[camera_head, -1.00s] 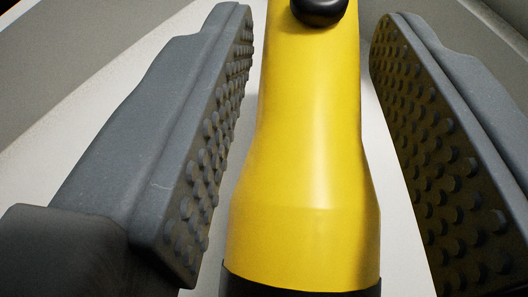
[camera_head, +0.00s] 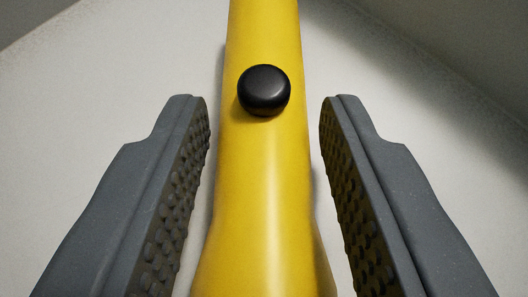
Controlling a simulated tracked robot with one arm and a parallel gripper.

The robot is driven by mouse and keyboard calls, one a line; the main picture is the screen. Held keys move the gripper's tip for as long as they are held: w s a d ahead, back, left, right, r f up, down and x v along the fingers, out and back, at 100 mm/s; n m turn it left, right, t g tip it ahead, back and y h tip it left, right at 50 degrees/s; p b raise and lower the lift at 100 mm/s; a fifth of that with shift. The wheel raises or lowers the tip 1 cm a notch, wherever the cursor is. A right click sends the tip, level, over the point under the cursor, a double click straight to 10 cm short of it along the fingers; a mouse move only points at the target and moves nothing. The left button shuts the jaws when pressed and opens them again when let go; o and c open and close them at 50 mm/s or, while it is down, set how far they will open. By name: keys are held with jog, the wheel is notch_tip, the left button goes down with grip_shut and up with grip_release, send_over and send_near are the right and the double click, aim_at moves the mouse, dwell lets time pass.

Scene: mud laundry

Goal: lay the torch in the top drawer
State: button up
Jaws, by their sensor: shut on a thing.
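The torch (camera_head: 262,175) is a yellow tube with a round black button (camera_head: 264,90) on its upper side. It runs up the middle of the view, wider toward the bottom, and both its ends are out of frame. The top drawer cannot be made out for certain.
A pale, flat, speckled surface (camera_head: 110,75) lies behind the torch. Darker grey areas border it at the upper left (camera_head: 30,18) and upper right (camera_head: 460,50). No other loose object shows.

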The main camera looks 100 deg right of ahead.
jog(key=o, duration=1.1)
jog(key=shift+c, duration=0.2)
jog(key=shift+p+v, duration=0.85)
jog(key=shift+v, duration=2.95)
